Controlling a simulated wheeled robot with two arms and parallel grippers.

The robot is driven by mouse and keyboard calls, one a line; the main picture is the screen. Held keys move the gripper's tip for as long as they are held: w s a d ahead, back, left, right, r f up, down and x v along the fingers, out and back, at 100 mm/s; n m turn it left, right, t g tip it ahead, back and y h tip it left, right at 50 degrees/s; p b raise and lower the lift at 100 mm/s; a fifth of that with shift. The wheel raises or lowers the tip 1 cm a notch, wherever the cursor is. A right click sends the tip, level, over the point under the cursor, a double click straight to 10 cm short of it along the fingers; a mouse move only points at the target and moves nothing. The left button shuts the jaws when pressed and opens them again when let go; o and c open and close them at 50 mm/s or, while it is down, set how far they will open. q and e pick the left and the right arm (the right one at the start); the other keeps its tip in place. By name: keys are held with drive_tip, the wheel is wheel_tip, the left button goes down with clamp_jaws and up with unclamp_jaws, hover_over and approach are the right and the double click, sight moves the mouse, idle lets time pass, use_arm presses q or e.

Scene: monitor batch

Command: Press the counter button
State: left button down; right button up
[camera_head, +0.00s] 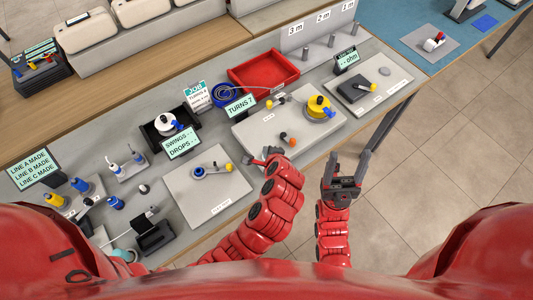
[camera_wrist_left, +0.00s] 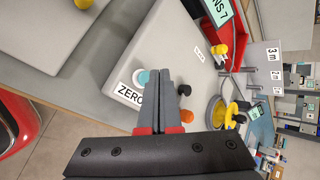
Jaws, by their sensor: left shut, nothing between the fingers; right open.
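A grey-white board carries a small pale-blue and white button (camera_wrist_left: 142,77) beside a "ZERO" label (camera_wrist_left: 128,94). In the head view my left gripper hides that spot at the board's front left corner. My left gripper (camera_head: 264,157) is shut and empty. In the left wrist view its fingertips (camera_wrist_left: 159,73) lie just right of the button; I cannot tell whether they touch it. My right gripper (camera_head: 343,165) is open and empty, off the table's front edge.
The board (camera_head: 247,129) also holds an orange knob (camera_head: 283,135), a black knob (camera_head: 292,142), a yellow knob (camera_head: 269,104) and a yellow-topped spool (camera_head: 320,107). A red tray (camera_head: 263,72) lies behind. A second board (camera_head: 200,203) stands to the left.

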use_arm(q)
drive_tip(key=shift+f, duration=0.4)
idle(0.4)
drive_tip(key=shift+p, duration=0.45)
drive_tip(key=shift+f, duration=0.5)
idle(0.8)
drive_tip(key=shift+r, duration=0.15)
drive_tip(key=shift+r+p, duration=0.5)
drive_tip(key=shift+r, duration=0.2)
drive_tip(key=shift+r, duration=0.1)
wheel_tip(320, 180, up, 5)
drive_tip(key=p, duration=0.3)
drive_tip(key=shift+p, duration=0.3)
